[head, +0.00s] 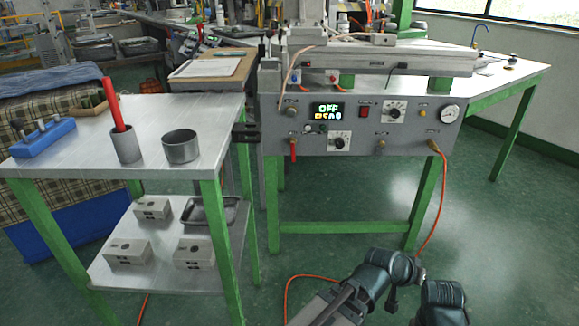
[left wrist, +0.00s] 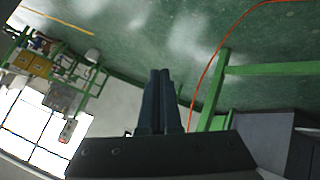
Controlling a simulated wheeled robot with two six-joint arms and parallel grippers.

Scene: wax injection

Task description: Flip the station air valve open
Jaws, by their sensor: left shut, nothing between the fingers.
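A red lever (head: 293,151), apparently the air valve handle, hangs straight down at the lower left of the grey station front panel (head: 310,146). Its fitting is partly too small to read. My left gripper (left wrist: 160,73) shows in the left wrist view, with its dark fingers together and nothing between them. Beyond the fingers are green floor, a wall and green table legs; the red lever is not seen there. In the head view, dark arm links of mine show at the bottom, low in front of the station, and no fingertips are visible. My right gripper is not in view.
The panel carries a lit display (head: 327,111), knobs and a round gauge (head: 449,113). An orange hose (head: 441,190) drops from its right end to the floor. A steel cart (head: 70,160) with a cup (head: 180,147) stands left. Floor before the station is mostly clear.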

